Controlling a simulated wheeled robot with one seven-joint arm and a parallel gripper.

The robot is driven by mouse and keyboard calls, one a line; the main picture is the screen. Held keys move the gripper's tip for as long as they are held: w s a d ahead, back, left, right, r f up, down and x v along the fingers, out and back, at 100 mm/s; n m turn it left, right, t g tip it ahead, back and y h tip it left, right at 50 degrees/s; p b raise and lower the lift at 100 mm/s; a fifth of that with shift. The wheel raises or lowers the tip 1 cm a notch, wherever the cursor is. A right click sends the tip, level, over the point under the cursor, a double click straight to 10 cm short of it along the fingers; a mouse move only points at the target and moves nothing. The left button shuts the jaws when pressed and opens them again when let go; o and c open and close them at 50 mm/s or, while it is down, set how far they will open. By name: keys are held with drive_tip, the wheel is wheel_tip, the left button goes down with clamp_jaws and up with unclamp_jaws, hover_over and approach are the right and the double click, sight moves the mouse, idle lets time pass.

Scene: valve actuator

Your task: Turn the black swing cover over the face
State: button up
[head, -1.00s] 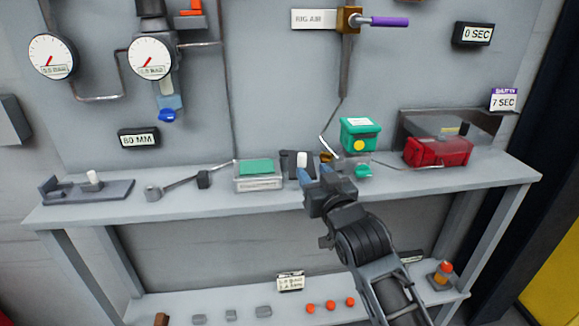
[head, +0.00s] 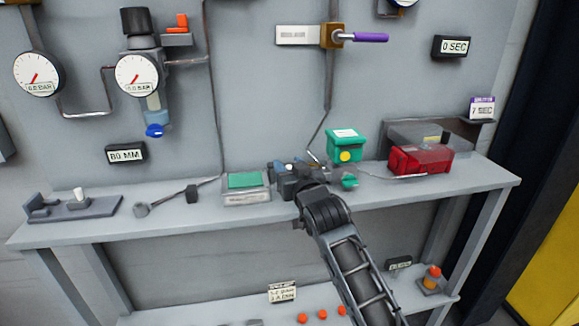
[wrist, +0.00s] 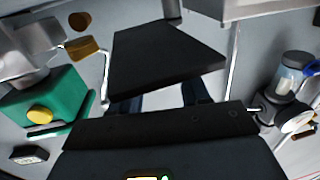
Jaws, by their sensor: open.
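The black swing cover (wrist: 166,58) shows in the wrist view as a flat dark plate, directly ahead of my gripper. It lies across the line of sight to my fingertips and hides their ends. My gripper (wrist: 163,103) has its two fingers apart, one toward each side below the plate. I cannot tell whether they touch it. In the head view my gripper (head: 284,172) is at the bench top, between the green-topped box and the green block. It hides the cover there. The face is not clearly visible in either view.
The clear box with a green top (head: 245,186) stands close left of my gripper. The green block with a yellow button (head: 344,147) and the red box (head: 421,159) stand to its right. The grey panel with gauges (head: 137,75) rises behind the bench (head: 110,228).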

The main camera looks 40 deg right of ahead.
clamp_jaws()
